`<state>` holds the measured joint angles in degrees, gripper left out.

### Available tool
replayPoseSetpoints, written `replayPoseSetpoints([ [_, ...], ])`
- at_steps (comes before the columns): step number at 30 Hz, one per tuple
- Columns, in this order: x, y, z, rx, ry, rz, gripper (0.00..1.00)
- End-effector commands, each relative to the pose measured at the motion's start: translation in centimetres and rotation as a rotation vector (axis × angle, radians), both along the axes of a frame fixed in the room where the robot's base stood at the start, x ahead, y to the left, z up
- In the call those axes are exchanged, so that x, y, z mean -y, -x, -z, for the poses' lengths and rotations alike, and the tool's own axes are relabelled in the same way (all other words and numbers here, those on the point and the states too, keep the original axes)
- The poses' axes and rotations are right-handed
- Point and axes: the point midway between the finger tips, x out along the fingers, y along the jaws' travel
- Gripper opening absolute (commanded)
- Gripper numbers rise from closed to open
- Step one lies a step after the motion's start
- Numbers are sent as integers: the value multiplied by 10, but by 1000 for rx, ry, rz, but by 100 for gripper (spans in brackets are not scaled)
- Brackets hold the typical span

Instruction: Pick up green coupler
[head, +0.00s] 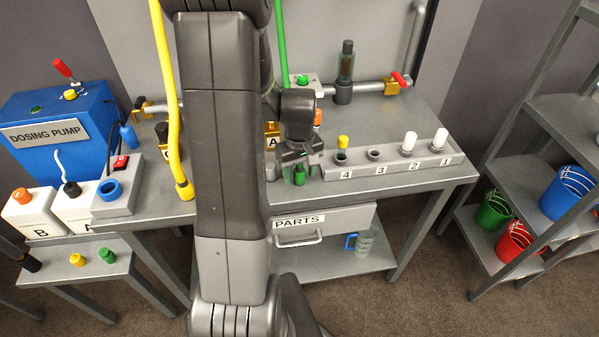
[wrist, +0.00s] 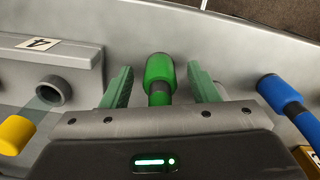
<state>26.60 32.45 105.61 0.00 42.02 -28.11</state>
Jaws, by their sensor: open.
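In the head view the green coupler (head: 300,175) shows at the front of the bench, at the tips of my gripper (head: 297,164), which points down. My gripper is open around the coupler and not closed on it. My arm hides part of the bench.
A grey numbered rack (head: 455,157) is right of my gripper, holding yellow and white-topped parts. In the wrist view, a blue coupler (wrist: 283,96) lies close on the right and the rack's slot 4 (wrist: 52,90) on the left. A yellow hose (head: 165,90) hangs left of my arm.

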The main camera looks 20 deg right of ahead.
Motion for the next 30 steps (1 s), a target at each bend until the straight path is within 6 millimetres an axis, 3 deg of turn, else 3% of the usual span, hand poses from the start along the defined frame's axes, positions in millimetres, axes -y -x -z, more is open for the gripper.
replayPoseSetpoints([
  [7, 0, 0, 2, 1, 1, 0, 54],
  [15, 0, 0, 1, 1, 1, 0, 6],
  [24, 0, -1, -2, 3, 1, 0, 6],
  [30, 1, -1, -29, 7, 4, 0, 6],
])
